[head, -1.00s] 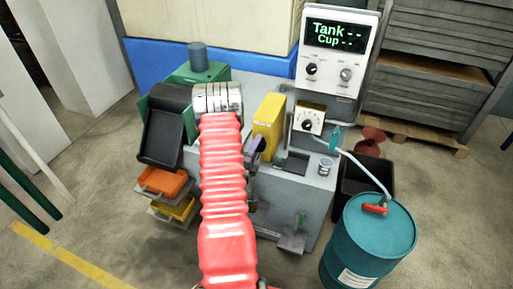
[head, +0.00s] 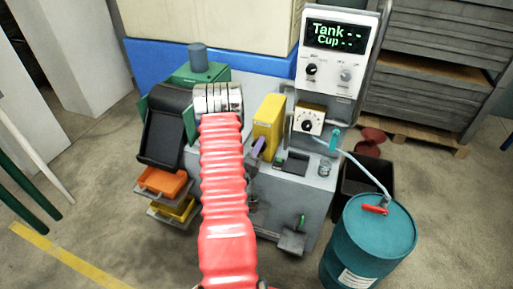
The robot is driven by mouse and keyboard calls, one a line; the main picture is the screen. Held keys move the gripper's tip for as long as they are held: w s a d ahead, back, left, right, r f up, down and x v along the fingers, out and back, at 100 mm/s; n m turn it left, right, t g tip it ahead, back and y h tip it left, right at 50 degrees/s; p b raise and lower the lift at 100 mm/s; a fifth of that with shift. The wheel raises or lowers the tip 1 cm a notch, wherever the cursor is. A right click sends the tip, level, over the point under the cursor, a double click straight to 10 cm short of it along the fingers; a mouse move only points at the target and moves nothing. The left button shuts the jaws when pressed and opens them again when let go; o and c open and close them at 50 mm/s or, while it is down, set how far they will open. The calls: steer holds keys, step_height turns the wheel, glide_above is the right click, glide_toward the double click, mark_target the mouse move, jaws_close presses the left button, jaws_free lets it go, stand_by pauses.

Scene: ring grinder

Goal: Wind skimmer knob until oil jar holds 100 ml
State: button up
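A white dial with a black knob (head: 308,122) sits on a small yellow box on the grey machine; it looks like the skimmer knob. A small clear glass jar (head: 324,168), likely the oil jar, stands on the machine top below and right of the dial. I cannot make out its level. The display panel (head: 336,37) reads "Tank --" and "Cup --". My red sleeved arm reaches up the middle of the head view, left of the dial. My gripper's fingers do not show.
A teal drum (head: 368,240) with a pale hose (head: 362,170) and red handle stands at right. A yellow block (head: 269,123) and purple lever (head: 258,148) lie between my arm and the dial. Orange (head: 162,182) and yellow trays are at left. Front floor is clear.

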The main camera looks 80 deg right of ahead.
steer(key=o, duration=0.4)
steer(key=shift+w, duration=0.1)
steer(key=w+a, duration=0.1)
steer(key=a, duration=1.2)
steer(key=shift+a, duration=0.35)
steer(key=shift+w, duration=0.1)
